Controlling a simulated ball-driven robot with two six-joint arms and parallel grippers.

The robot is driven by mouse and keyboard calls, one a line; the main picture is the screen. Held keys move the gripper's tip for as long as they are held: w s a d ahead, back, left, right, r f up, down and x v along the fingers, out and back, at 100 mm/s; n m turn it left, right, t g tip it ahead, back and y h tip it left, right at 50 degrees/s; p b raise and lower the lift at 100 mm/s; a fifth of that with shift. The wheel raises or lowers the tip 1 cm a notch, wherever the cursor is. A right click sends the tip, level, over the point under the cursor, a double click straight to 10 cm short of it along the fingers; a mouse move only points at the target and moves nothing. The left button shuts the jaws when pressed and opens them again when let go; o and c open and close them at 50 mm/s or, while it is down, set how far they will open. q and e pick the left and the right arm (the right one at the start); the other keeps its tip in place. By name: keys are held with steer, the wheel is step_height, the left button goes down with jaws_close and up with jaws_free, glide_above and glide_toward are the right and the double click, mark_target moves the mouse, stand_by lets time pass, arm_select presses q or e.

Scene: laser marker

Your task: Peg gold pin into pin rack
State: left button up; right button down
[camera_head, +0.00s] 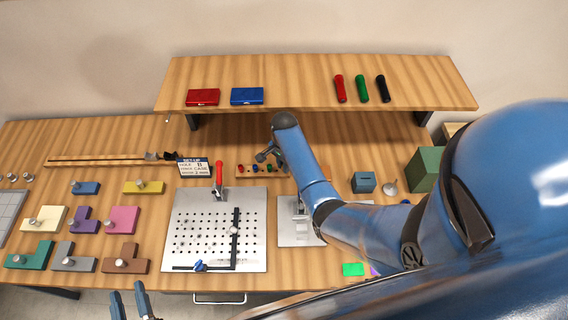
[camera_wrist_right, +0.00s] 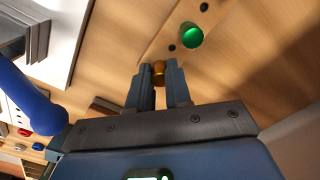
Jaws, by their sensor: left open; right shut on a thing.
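The pin rack (camera_head: 243,174) is a wooden strip at the back of the bench, with red, blue and green pins in it. In the right wrist view the rack (camera_wrist_right: 176,26) shows a green pin (camera_wrist_right: 190,36) and dark empty holes. My right gripper (camera_wrist_right: 158,76) is shut on the gold pin (camera_wrist_right: 159,70), whose rounded top shows between the fingertips, close to the rack. I cannot tell whether its lower end is in a hole. In the head view my right gripper (camera_head: 267,156) is over the rack. My left gripper (camera_head: 133,303) is open and empty at the bottom edge.
A perforated plate (camera_head: 183,225) with a red-handled clamp (camera_head: 218,175) lies in front of the rack. A sign (camera_head: 194,167) stands left of it. A shelf (camera_head: 300,88) overhangs behind. Coloured blocks with knobs fill the bench's left; a blue box (camera_head: 364,182) is at right.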

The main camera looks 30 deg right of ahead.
steer(key=shift+f, duration=0.15)
steer(key=c, duration=1)
jaws_free()
steer(key=shift+r+b, duration=0.75)
steer(key=shift+r, duration=3.05)
